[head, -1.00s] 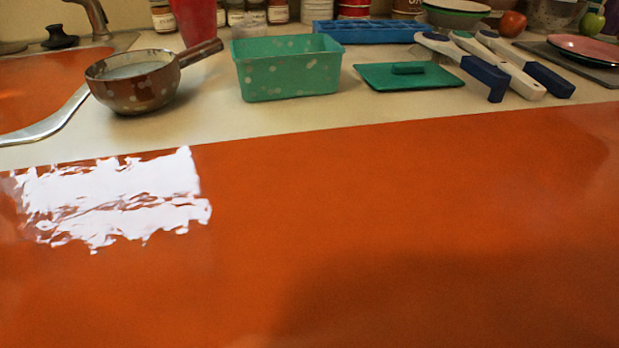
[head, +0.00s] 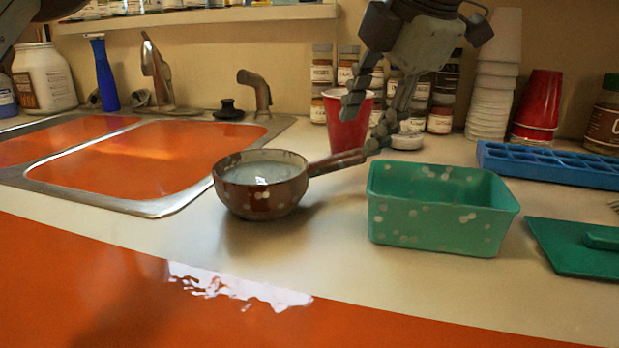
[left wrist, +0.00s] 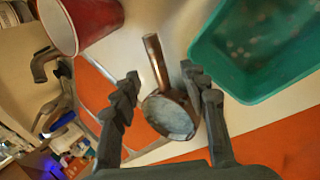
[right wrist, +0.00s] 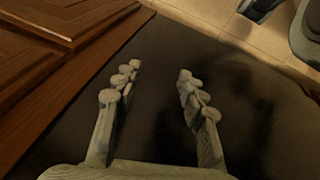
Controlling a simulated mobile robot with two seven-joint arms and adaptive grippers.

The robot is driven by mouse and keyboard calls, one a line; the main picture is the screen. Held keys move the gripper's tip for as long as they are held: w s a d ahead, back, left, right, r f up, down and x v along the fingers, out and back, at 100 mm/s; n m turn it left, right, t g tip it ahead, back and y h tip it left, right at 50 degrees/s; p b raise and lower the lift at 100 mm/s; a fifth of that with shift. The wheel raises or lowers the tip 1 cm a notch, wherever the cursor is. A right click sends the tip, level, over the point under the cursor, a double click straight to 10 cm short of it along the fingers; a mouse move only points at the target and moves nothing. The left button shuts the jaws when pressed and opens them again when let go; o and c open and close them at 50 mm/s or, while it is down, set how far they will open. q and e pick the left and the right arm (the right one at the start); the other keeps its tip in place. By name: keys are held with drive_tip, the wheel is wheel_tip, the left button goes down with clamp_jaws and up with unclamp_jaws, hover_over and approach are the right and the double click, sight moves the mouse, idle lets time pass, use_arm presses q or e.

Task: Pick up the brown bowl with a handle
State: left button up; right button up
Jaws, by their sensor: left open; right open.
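The brown bowl with a handle (head: 262,200) stands upright on the counter beside the sink, speckled, with a pale inside. Its handle points right and slightly back. My left gripper (head: 364,125) hangs from above near the handle's end, open. In the left wrist view the brown bowl (left wrist: 165,122) and its handle appear between the spread fingers of my left gripper (left wrist: 158,80); I cannot tell whether they touch it. My right gripper (right wrist: 158,75) is open and empty over a dark surface, away from the counter top.
A red cup (head: 348,132) stands right behind the handle. A green speckled tub (head: 440,232) stands close to the right of it. The sink (head: 165,205) lies to the left. Spice jars and stacked white cups (head: 492,85) line the back. The counter in front of the bowl is clear.

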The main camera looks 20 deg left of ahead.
sight(333, 159)
use_arm(q)
drive_tip(key=shift+n+y, duration=0.4)
drive_tip(key=shift+y, duration=0.1)
drive_tip(key=x, duration=0.5)
drive_tip(key=s+a+x, duration=0.1)
drive_tip(key=x, duration=0.2)
drive_tip(key=shift+w+p, duration=0.1)
drive_tip(key=shift+p, duration=0.2)
clamp_jaws()
